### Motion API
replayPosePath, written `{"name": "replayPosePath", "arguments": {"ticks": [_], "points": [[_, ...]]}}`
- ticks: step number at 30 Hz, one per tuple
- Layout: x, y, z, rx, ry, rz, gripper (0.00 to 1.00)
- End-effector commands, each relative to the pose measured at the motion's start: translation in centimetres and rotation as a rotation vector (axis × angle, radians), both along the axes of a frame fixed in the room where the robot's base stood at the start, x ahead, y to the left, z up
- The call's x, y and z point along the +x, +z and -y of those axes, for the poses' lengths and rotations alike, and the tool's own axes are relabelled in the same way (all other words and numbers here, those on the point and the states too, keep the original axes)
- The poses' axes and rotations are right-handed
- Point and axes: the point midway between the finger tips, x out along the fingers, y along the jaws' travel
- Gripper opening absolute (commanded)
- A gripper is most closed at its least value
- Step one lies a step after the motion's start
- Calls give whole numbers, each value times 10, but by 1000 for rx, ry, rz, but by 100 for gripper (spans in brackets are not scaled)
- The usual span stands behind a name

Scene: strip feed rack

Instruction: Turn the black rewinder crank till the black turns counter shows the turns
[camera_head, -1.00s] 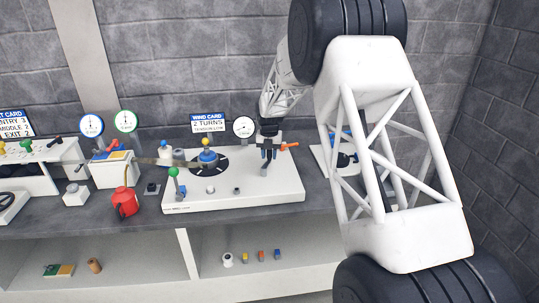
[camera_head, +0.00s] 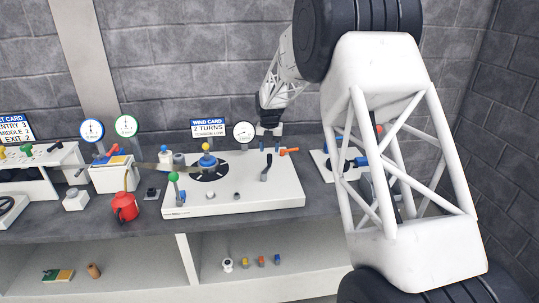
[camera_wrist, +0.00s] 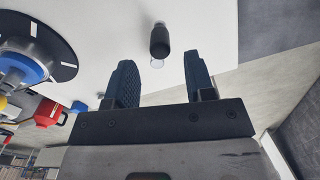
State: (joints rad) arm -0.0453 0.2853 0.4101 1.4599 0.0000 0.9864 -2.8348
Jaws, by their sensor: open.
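The black crank handle (camera_head: 266,166) stands on the right part of the white rewinder plate (camera_head: 235,200). In the wrist view its dark knob (camera_wrist: 160,40) shows just beyond and between my fingers, not gripped. My gripper (camera_head: 269,145) is open and empty, above and behind the crank; its two fingers (camera_wrist: 160,78) are spread apart in the wrist view. The black-rimmed turns counter (camera_head: 244,132) stands behind the plate, left of my gripper; its needle is too small to read. The wind card (camera_head: 208,128) beside it reads 2 turns.
A blue and yellow hub (camera_head: 207,160) sits on a black disc on the plate. A green-knobbed lever (camera_head: 174,178) stands at the plate's left, an orange handle (camera_head: 289,151) at its right. A red can (camera_head: 124,207) stands left on the bench.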

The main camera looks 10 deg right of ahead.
Motion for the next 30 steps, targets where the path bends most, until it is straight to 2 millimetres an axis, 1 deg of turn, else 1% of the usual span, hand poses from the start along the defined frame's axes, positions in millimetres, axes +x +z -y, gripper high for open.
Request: {"name": "replayPosePath", "arguments": {"ticks": [3, 7, 22, 26, 30], "points": [[0, 12, 0, 0, 0, 1, 49], [0, 20, 0, 0, 0, 0, 49], [0, 21, 1, 7, -22, -3, 49], [0, 20, 3, 33, -103, -17, 49], [0, 17, 8, 84, -274, -53, 49]]}}
